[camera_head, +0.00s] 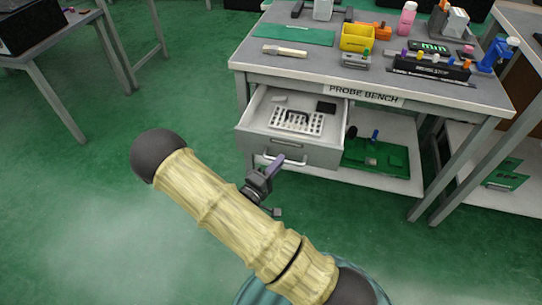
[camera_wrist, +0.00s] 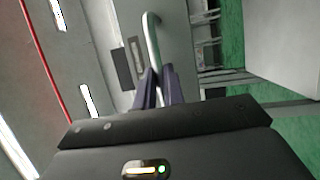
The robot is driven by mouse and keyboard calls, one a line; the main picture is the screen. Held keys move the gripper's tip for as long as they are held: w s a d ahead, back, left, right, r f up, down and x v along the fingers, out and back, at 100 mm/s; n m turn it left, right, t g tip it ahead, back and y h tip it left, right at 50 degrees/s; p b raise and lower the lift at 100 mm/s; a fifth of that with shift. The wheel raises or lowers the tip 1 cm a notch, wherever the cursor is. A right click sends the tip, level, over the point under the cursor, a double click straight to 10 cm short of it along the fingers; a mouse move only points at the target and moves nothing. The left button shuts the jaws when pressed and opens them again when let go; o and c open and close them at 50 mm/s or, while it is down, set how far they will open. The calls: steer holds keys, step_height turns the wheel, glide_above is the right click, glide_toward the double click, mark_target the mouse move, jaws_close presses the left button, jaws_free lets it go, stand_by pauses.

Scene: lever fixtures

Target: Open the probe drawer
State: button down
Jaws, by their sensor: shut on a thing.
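The probe drawer (camera_head: 259,148) is under the left part of the bench labelled "PROBE BENCH" (camera_head: 363,95). It is pulled out, and its inside shows from above. A white tray with holes (camera_head: 297,121), a dark box (camera_head: 326,107) and a small pale item (camera_head: 280,99) lie in it. The drawer has a pale bar handle (camera_head: 298,161) on its front; the handle also shows in the wrist view (camera_wrist: 152,35). My gripper (camera_head: 275,164) is at the handle, its purple-grey fingers shut on the bar. In the wrist view the fingers (camera_wrist: 158,85) close around the handle's near end.
The bench top holds a green mat (camera_head: 293,35), a yellow bin (camera_head: 357,37), a hammer-like tool (camera_head: 285,51) and a black rack (camera_head: 431,66). A lower shelf with a green board (camera_head: 377,157) is right of the drawer. Green floor in front is clear.

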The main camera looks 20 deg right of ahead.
steer(key=shift+s+a, duration=0.15)
steer(key=shift+s, duration=0.05)
steer(key=c, duration=1.5)
jaws_free()
steer(key=p+v, duration=0.3)
steer(key=v, duration=1.4)
steer(key=shift+s+a+f, duration=0.1)
steer(key=shift+s+a, duration=0.05)
